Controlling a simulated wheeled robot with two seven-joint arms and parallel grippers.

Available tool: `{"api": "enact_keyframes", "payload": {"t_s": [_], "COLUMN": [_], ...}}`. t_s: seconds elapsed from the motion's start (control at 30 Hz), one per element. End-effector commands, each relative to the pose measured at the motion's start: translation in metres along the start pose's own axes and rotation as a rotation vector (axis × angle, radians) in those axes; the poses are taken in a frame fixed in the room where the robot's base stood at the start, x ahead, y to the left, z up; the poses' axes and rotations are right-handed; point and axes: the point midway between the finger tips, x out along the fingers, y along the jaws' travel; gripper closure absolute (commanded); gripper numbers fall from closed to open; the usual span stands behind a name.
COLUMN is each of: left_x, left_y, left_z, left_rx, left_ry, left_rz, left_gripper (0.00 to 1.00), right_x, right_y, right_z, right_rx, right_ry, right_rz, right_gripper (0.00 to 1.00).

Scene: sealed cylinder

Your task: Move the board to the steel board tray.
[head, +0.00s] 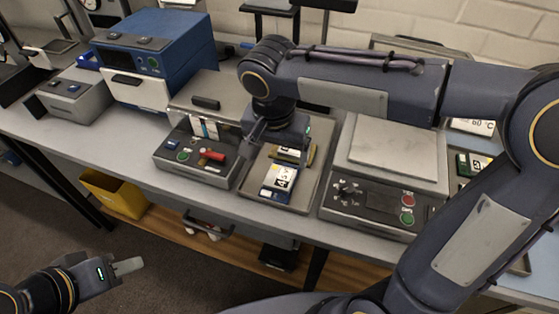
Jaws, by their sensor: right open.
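A shallow grey metal tray (311,190) stands at the middle of the bench; it looks like the steel board tray. A flat piece with a white printed label (279,180) lies in its front part. Behind it is a yellow-edged flat piece (291,156), partly hidden by my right wrist. I cannot tell for sure which piece is the board. My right gripper (254,133) is open, over the tray's back left edge; its fingertips are partly hidden. My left gripper (128,266) is low at the lower left, away from the bench; I cannot make out its finger gap.
A control box with a red lever (190,163) stands left of the tray. A flat-topped machine with red and green buttons (375,207) stands right. A blue-topped device (150,55) is at the back left. A yellow bin (113,194) sits below the bench.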

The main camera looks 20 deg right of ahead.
Motion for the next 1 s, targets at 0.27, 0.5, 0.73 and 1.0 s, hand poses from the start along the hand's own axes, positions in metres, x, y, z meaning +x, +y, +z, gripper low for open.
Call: {"api": "enact_keyframes", "payload": {"t_s": [0.27, 0.5, 0.73, 1.0], "left_x": [-0.003, -0.003, -0.003, -0.003], "left_y": [0.001, 0.002, 0.002, 0.002], "left_z": [-0.002, -0.002, -0.002, -0.002], "left_rx": [0.000, 0.000, 0.000, 0.000], "left_ry": [0.000, 0.000, 0.000, 0.000], "left_rz": [0.000, 0.000, 0.000, 0.000], "left_gripper": [0.64, 0.64, 0.64, 0.64], "right_x": [-0.047, -0.056, -0.056, -0.056], "right_y": [-0.001, 0.000, 0.000, 0.000], "right_z": [0.000, 0.000, 0.000, 0.000], "right_rx": [0.000, 0.000, 0.000, 0.000], "right_ry": [0.002, 0.000, 0.000, 0.000], "right_rz": [-0.002, 0.000, 0.001, 0.001], "right_gripper": [0.15, 0.15, 0.15, 0.15]}}
